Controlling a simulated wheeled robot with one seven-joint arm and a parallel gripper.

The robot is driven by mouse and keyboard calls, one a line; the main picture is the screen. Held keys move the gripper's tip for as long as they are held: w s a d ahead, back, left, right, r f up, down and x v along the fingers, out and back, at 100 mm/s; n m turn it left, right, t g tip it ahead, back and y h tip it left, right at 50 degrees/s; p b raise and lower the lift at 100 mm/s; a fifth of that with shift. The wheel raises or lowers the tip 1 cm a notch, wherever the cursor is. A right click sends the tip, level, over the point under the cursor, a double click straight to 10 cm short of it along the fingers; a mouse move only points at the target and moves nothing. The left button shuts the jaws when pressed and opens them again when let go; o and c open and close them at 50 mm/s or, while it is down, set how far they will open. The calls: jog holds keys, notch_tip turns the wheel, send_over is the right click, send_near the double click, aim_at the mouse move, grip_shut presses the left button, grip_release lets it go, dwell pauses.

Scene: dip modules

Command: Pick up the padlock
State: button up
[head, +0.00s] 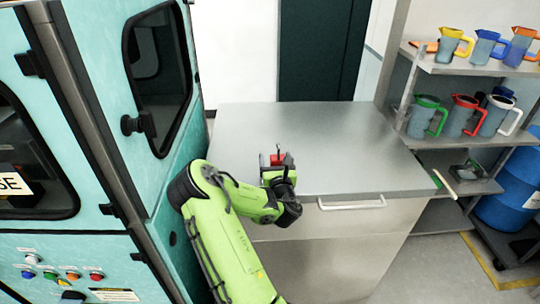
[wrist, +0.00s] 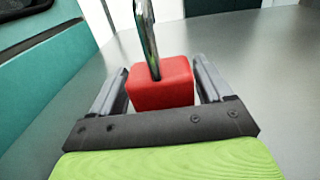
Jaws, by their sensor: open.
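The padlock (wrist: 161,88) has a red block body and a shiny metal shackle that rises upright from it. It sits on the grey metal top of the cabinet (head: 340,150). In the head view the padlock (head: 277,159) shows small and partly hidden by my gripper. My gripper (wrist: 160,80) is open, low over the cabinet top, with one finger on each side of the red body. A narrow gap shows on each side of the body in the wrist view. The padlock's lower front edge is close to or hidden by the gripper's dark palm.
A teal machine (head: 165,180) with dark windows stands close on the left. The rest of the cabinet top is bare. A shelf (head: 465,66) with several coloured jugs stands on the right, with a blue barrel (head: 510,190) beside it.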

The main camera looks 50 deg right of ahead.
jog(key=shift+w+d, duration=0.1)
jog(key=shift+d, duration=0.15)
jog(key=shift+s+a+r, duration=0.35)
jog(key=shift+s, duration=0.15)
jog(key=shift+c, duration=0.7)
jog(key=shift+w+d+f, duration=0.1)
jog(key=shift+w+f, duration=0.05)
jog(key=shift+w, duration=0.05)
jog(key=c, duration=0.5)
jog(key=shift+s, duration=0.1)
jog(key=c, duration=0.5)
